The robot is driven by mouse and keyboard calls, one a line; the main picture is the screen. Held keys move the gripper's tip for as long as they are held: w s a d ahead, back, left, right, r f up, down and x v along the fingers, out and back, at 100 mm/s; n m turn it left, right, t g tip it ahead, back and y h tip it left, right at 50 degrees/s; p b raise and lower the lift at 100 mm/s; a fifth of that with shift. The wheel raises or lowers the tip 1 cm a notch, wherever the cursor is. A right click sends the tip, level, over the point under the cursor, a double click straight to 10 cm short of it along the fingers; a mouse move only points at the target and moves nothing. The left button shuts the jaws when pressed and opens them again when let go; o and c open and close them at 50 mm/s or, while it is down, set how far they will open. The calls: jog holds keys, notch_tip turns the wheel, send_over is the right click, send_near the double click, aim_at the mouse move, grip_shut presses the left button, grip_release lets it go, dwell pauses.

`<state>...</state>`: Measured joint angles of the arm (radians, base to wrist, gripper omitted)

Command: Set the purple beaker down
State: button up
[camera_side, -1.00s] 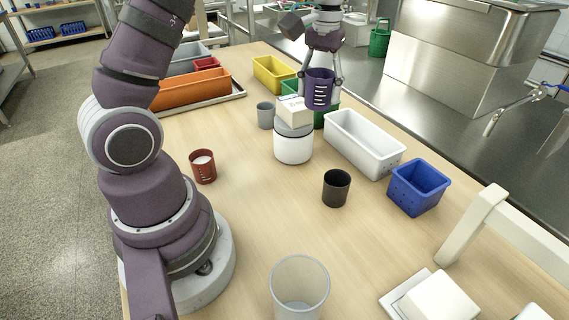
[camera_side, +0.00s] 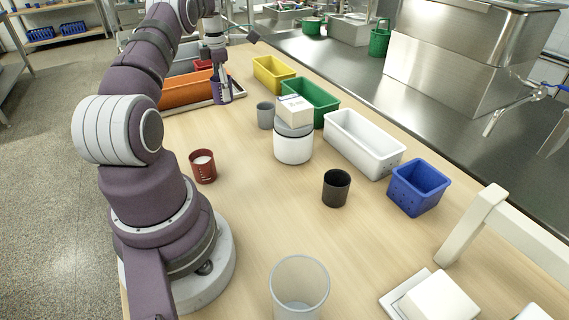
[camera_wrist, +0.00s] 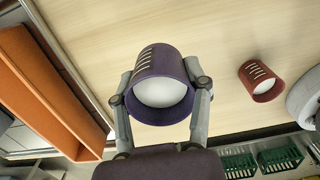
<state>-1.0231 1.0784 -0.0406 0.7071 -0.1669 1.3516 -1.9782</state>
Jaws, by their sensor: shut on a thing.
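The purple beaker (camera_side: 221,91) has pale graduation marks. It is between the fingers of my gripper (camera_side: 220,82), near the right edge of the tray with the orange bin in the side view. In the wrist view the beaker (camera_wrist: 160,88) is clasped on both sides by my gripper (camera_wrist: 162,90), and white contents show inside it. The side view does not clearly show whether its base touches the table (camera_side: 255,190).
An orange bin (camera_side: 188,92) on a tray is left of the beaker. A grey cup (camera_side: 265,115), a white jar with a box on top (camera_side: 293,146) and a red beaker (camera_side: 203,167) stand nearer. Yellow (camera_side: 272,73) and green (camera_side: 312,101) bins are to the right. Table between them is clear.

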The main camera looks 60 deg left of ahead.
aim_at(229, 132)
notch_tip(229, 132, down, 9)
jog(key=shift+r, duration=0.2)
jog(key=shift+f, duration=0.1)
jog(key=o, duration=1.2)
jog(key=shift+c, duration=0.2)
